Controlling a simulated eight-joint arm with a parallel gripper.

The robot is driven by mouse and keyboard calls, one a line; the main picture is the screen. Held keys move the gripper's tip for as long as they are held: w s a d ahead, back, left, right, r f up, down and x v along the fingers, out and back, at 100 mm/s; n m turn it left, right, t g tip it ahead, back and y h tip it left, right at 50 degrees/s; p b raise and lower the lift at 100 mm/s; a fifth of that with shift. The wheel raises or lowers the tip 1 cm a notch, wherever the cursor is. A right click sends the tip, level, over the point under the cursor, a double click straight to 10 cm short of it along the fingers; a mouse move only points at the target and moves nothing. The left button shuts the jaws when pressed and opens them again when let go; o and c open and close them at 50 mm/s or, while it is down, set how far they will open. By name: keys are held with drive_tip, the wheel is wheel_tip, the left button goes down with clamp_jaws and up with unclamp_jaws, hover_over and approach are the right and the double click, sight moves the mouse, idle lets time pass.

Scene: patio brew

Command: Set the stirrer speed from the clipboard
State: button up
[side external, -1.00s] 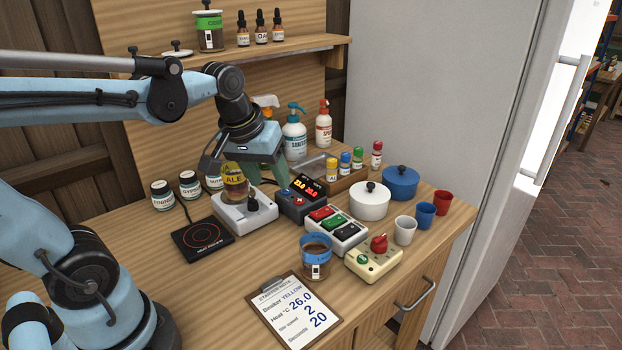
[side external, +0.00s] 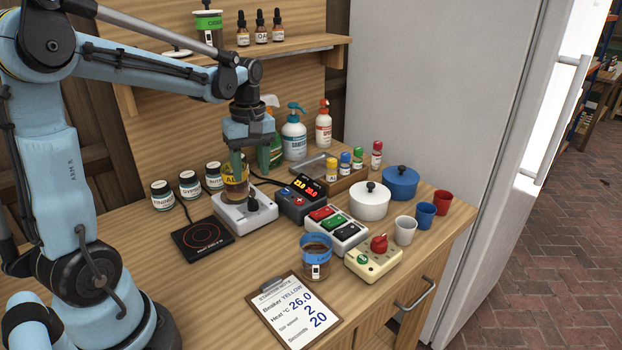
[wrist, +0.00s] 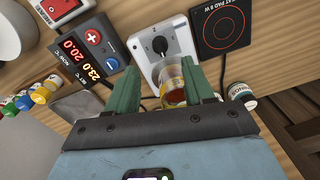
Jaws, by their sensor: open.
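The clipboard (side external: 299,311) lies flat at the front and reads beaker YELLOW, heat 26.0, stir speed 2, seconds 20. The stirrer, a white box (side external: 237,221) with a black knob (side external: 253,204), stands mid-table; its knob also shows in the wrist view (wrist: 160,45). The yellow-labelled ALE beaker (side external: 235,190) stands on the stirrer's back part, partly covered by a finger, and holds amber liquid in the wrist view (wrist: 172,92). My gripper (side external: 251,170) is open, pointing down by the beaker's top. In the wrist view the beaker appears between the green fingers (wrist: 160,92); contact cannot be told.
The controller (side external: 298,203) reads 23.0 and 20.0. A black heat pad (side external: 203,239) lies left of the stirrer. A switch box (side external: 338,231), blue-banded beaker (side external: 316,262) and red-knob box (side external: 374,258) stand to the right. Jars (side external: 190,184) and spray bottles (side external: 294,138) stand behind.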

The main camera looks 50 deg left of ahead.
sight(253, 198)
drive_tip(key=shift+s+f, duration=0.2)
drive_tip(key=shift+f, duration=3.75)
clamp_jaws()
